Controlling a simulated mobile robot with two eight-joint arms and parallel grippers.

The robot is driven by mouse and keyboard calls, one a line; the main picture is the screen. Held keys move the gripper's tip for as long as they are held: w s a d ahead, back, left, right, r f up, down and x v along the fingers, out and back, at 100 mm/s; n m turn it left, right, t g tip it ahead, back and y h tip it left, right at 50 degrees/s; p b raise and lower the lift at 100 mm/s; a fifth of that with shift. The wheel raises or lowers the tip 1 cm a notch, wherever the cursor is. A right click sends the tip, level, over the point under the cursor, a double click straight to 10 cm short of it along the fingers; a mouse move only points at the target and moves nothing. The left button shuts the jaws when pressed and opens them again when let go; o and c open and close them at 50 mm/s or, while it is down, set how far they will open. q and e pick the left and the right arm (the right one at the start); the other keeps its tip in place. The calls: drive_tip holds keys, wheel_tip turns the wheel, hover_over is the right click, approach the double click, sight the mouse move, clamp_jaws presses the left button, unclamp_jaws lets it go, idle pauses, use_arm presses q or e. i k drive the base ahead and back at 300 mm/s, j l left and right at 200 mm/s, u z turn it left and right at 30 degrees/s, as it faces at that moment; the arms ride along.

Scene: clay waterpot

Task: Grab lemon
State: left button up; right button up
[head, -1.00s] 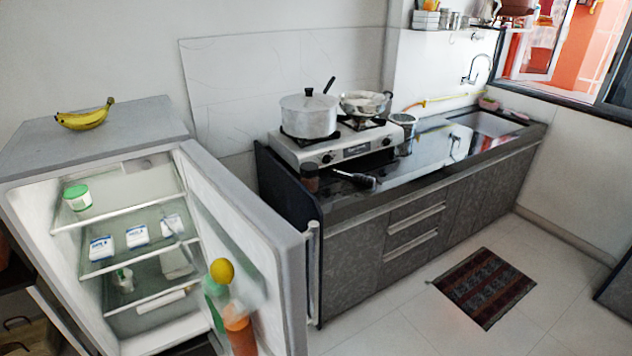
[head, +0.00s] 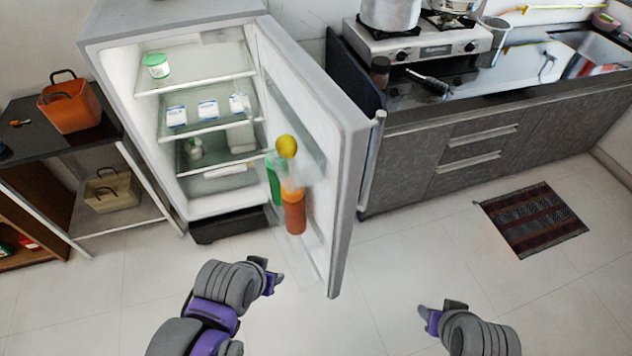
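The yellow lemon (head: 287,146) sits in the upper part of the open fridge door, above the bottles in the door shelf. My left gripper (head: 273,277) is low in front of the open fridge, below the lemon and well apart from it. My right gripper (head: 428,317) is over the floor to the right of the fridge door, far from the lemon. Both grippers are small and seen from behind, so their finger gaps are unclear. No object shows in either.
The fridge door (head: 342,150) stands open, its edge projecting toward me. An orange bottle (head: 294,212) and a green bottle (head: 273,178) are in the door. A rack with an orange basket (head: 70,106) stands left. A rug (head: 533,218) lies right; the floor ahead is clear.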

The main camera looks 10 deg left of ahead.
sight(286, 145)
drive_tip(key=k+j+u, duration=0.15)
drive_tip(key=k+u, duration=0.3)
drive_tip(key=k, duration=0.15)
drive_tip(key=i+l+u, duration=0.15)
drive_tip(key=u, duration=1.4)
drive_tip(key=i+l, duration=0.1)
drive_tip(key=l, duration=2.9)
drive_tip(key=i+j, duration=0.15)
drive_tip(key=j, duration=0.2)
drive_tip(key=i+j, duration=0.15)
drive_tip(key=j, duration=0.15)
